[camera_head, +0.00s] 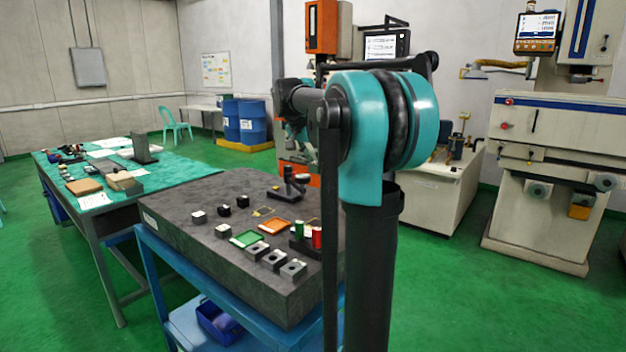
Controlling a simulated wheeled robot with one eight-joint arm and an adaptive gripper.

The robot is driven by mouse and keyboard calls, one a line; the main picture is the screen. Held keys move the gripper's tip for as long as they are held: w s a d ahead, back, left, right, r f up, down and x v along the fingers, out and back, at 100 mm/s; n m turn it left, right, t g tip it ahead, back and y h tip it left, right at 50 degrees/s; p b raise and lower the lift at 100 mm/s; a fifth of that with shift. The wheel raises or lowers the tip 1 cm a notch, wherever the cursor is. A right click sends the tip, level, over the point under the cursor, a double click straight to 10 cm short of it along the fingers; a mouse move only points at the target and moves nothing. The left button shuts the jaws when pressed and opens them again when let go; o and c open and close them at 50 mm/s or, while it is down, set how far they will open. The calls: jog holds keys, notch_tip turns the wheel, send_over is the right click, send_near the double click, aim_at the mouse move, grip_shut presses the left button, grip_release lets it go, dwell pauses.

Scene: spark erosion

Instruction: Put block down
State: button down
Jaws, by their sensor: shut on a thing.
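My gripper is not visible; my own arm hides the area beyond it, so I cannot see a held block. On the dark granite plate (185,225) stand several small dark blocks, among them a white-topped block (198,217) and a black block (242,201). Grey blocks with holes in their tops stand in a row near the front edge, including a near grey block (293,271) and a far grey block (257,250). A green tray (245,239) and an orange tray (274,227) lie flat behind them. I cannot tell which block the task means.
A green cylinder (298,230) and a red cylinder (317,238) stand in a dark holder. A dark stand (285,194) is at the plate's back. A green-topped bench (185,180) stands to the left. Large machines (545,170) stand at right.

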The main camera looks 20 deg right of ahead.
jog(key=shift+a+r, duration=0.3)
jog(key=shift+r, duration=0.05)
jog(key=a+n, duration=0.2)
jog(key=a, duration=0.9)
jog(key=n+t+y, duration=0.2)
send_over(251, 236)
jog(key=s+a, duration=0.1)
jog(key=s, duration=0.1)
notch_tip(251, 236, down, 19)
jog(key=shift+a+r, duration=0.1)
jog(key=shift+f, duration=0.2)
jog(key=c, duration=1.1)
grip_release()
jog(key=shift+o, duration=0.2)
